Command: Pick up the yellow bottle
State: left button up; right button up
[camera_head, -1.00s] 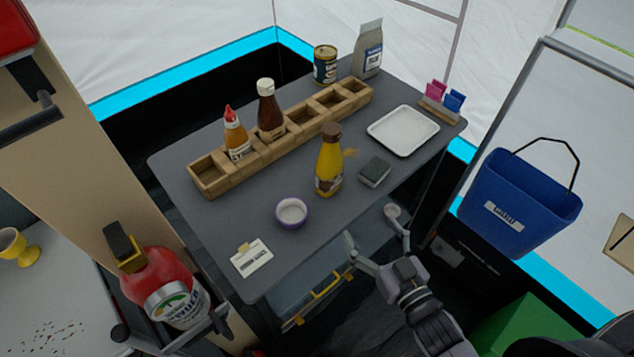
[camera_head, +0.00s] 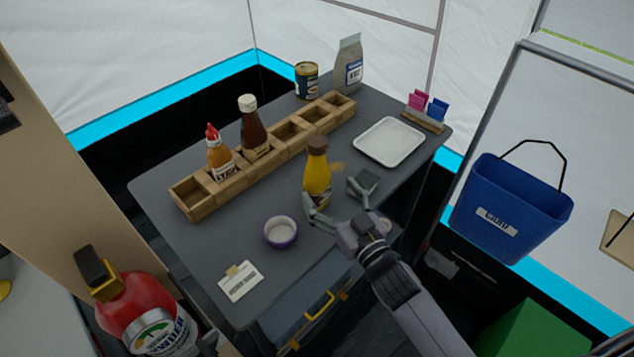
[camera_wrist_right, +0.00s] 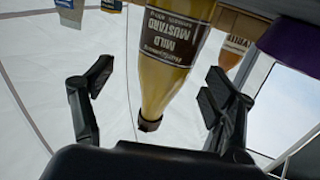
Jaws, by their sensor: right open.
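The yellow bottle (camera_head: 317,177) with a brown cap stands upright on the grey table (camera_head: 215,268). In the right wrist view the yellow mustard bottle (camera_wrist_right: 172,50) appears upside down, between the two fingers and just beyond them. My right gripper (camera_head: 337,203) is open and empty, close in front of the bottle. The right gripper (camera_wrist_right: 158,90) also shows open in the wrist view. My left gripper is not in view.
A purple-rimmed bowl (camera_head: 280,232) stands left of my right gripper. Behind are a wooden box (camera_head: 188,203) with sauce bottles and a white tray (camera_head: 389,142). A card (camera_head: 240,282) lies near the front edge.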

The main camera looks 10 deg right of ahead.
aim_at(323, 186)
jog(key=x, duration=0.1)
jog(key=b+x, duration=0.1)
jog(key=x, duration=0.3)
jog(key=shift+w+a+r, duration=0.1)
jog(key=shift+a+r, duration=0.1)
jog(key=shift+a, duration=0.15)
jog(key=shift+c, duration=0.4)
jog(key=shift+r, duration=0.1)
jog(key=c, duration=1.6)
